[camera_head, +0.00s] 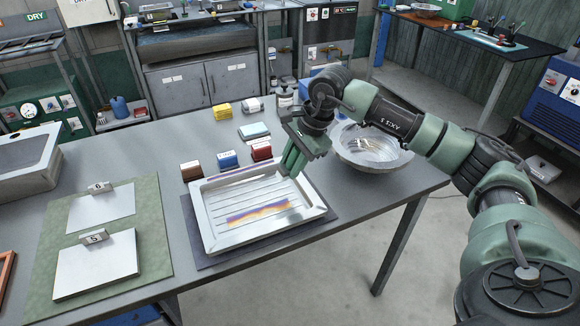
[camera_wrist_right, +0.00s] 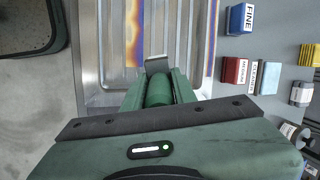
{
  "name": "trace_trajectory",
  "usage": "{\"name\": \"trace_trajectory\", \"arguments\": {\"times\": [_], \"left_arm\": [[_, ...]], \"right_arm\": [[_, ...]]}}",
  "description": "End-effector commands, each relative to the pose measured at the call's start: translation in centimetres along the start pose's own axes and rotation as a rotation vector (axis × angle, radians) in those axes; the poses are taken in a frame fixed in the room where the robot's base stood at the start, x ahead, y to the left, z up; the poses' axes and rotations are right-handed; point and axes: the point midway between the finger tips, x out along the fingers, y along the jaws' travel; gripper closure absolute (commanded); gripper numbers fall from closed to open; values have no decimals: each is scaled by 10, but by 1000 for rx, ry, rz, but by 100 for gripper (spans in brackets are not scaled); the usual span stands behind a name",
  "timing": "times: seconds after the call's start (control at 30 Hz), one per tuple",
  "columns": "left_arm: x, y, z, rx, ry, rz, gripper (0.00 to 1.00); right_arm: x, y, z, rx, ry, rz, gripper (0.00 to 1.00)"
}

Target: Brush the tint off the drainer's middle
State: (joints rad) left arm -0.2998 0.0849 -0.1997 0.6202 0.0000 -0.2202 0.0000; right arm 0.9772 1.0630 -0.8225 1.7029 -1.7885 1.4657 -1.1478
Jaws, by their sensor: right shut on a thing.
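The drainer (camera_head: 201,222) is a shallow ribbed metal tray on a dark mat. A tint band of orange and purple (camera_head: 258,214) lies across its ribs towards the front. A fainter purple streak (camera_head: 240,173) runs near its back edge. Both also show in the right wrist view, the orange-purple band (camera_wrist_right: 133,35) left of the purple streak (camera_wrist_right: 212,35). My right gripper (camera_head: 294,160) is over the drainer's back right corner. It is shut on a green cylindrical tool (camera_wrist_right: 158,90) with a metal piece at its end. Contact with the tray is unclear. My left gripper is out of view.
Brown, blue and red blocks (camera_head: 228,159) stand just behind the drainer. A metal bowl (camera_head: 372,150) is to its right, under my right arm. A green mat (camera_head: 150,225) with two numbered plates lies to the left. Yellow blocks (camera_head: 221,111) and a bottle (camera_head: 285,97) stand at the back.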

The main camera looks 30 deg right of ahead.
Motion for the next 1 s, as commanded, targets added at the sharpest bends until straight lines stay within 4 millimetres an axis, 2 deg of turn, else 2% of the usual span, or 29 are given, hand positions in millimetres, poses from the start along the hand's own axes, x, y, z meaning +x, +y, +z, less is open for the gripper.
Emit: {"name": "trace_trajectory", "arguments": {"times": [0.03,0.2,1.0], "left_arm": [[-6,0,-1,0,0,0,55],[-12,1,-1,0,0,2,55],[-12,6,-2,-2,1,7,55]], "right_arm": [[-8,-2,1,0,0,-2,100],[-18,-4,2,2,0,-1,100],[-18,-4,3,1,0,0,100]]}}
